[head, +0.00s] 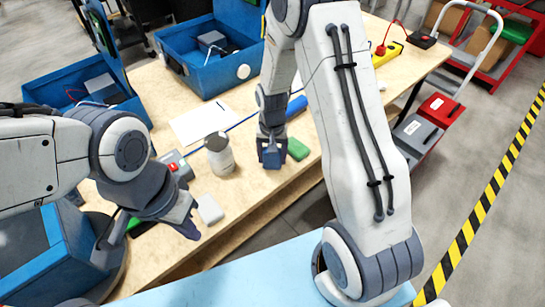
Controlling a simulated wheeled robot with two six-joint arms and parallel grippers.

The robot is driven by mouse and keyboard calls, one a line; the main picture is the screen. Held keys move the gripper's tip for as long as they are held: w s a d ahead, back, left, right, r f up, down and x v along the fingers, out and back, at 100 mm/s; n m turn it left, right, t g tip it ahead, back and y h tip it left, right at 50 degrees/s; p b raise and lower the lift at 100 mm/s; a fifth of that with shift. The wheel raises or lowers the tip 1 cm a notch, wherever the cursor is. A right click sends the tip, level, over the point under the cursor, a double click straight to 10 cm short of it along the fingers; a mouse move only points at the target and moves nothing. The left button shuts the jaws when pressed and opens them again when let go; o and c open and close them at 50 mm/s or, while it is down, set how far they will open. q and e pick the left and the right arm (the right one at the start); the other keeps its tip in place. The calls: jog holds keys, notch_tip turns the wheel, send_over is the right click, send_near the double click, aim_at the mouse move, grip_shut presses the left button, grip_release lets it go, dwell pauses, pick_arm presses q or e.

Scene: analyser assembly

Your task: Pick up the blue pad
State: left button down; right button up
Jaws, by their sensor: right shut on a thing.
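My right gripper (272,162) points down at the table's front part and is shut on the blue pad (272,158). Only a small dark-blue part of the pad shows between the fingers; I cannot tell whether it still touches the table. A green pad (298,149) lies just right of this gripper. My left gripper (191,220) is at the lower left near the table's front edge, its fingers apart and empty. A white pad (210,208) lies just right of it.
A grey-white can (219,154) stands between the grippers. A white sheet (201,122) and a blue cylinder (296,106) lie farther back on the wooden table (250,205). Open blue cases (209,70) stand behind. A red and grey box (440,108) is at the right.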

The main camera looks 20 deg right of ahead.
jog(key=shift+r, duration=0.65)
notch_tip(320, 180, up, 3)
jog(key=shift+w+f, duration=0.1)
jog(key=shift+f, duration=0.05)
jog(key=s+d+r+b, duration=0.1)
jog(key=s+d+r, duration=0.5)
jog(key=s, duration=0.4)
jog(key=shift+s+r, duration=0.15)
jog(key=shift+r, duration=0.35)
